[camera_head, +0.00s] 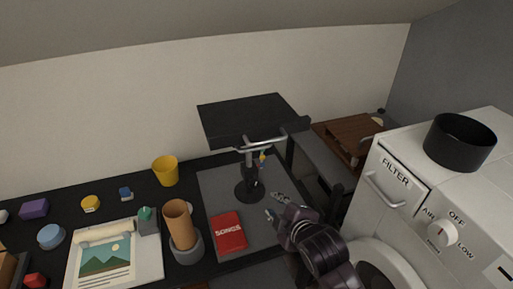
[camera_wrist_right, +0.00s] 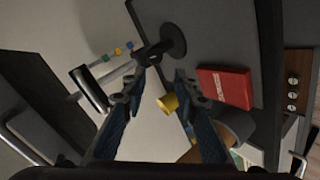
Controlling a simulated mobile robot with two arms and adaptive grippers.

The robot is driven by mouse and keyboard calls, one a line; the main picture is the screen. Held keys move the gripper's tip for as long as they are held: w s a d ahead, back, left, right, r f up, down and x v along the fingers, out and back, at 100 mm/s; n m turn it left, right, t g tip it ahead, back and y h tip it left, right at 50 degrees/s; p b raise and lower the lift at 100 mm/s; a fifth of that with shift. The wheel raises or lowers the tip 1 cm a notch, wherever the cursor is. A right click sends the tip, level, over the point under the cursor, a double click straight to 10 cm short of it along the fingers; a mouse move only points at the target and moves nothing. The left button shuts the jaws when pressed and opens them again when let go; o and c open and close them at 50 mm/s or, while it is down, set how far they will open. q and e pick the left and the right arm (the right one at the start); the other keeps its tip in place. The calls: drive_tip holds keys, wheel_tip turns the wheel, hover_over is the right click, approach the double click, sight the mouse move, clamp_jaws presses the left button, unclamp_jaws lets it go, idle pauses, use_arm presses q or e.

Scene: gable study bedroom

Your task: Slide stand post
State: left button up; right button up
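A black stand (camera_head: 249,170) stands upright on the dark desk, with a round base and a short post. Its flat black top (camera_head: 245,118) tilts above, with a grey bar (camera_head: 265,145) under its front. My right gripper (camera_head: 275,206) is open and empty, just right of the post's lower part. In the wrist view my right gripper (camera_wrist_right: 160,82) has its fingers apart; the stand base (camera_wrist_right: 173,40) and post (camera_wrist_right: 150,54) lie just beyond the tips. I cannot tell whether a finger touches the post. My left gripper is not in view.
A red songs book (camera_head: 229,232) lies left of my right gripper. A brown cup (camera_head: 180,222) in a grey holder, a yellow cup (camera_head: 165,170) and a picture sheet (camera_head: 112,258) are further left. A white machine (camera_head: 440,200) with a black pot (camera_head: 460,141) stands on the right.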

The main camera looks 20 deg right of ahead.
sight(257, 149)
drive_tip(key=w+r+n+t, duration=0.4)
drive_tip(key=w+r+n, duration=0.1)
drive_tip(key=w+r, duration=0.45)
drive_tip(key=w, duration=0.2)
drive_tip(key=w+p, duration=0.1)
drive_tip(key=w, duration=0.1)
drive_tip(key=w+f, duration=0.1)
drive_tip(key=w, duration=0.1)
drive_tip(key=shift+a+p, duration=0.3)
drive_tip(key=shift+p, duration=0.05)
drive_tip(key=shift+c, duration=0.5)
clamp_jaws()
drive_tip(key=shift+f, duration=0.1)
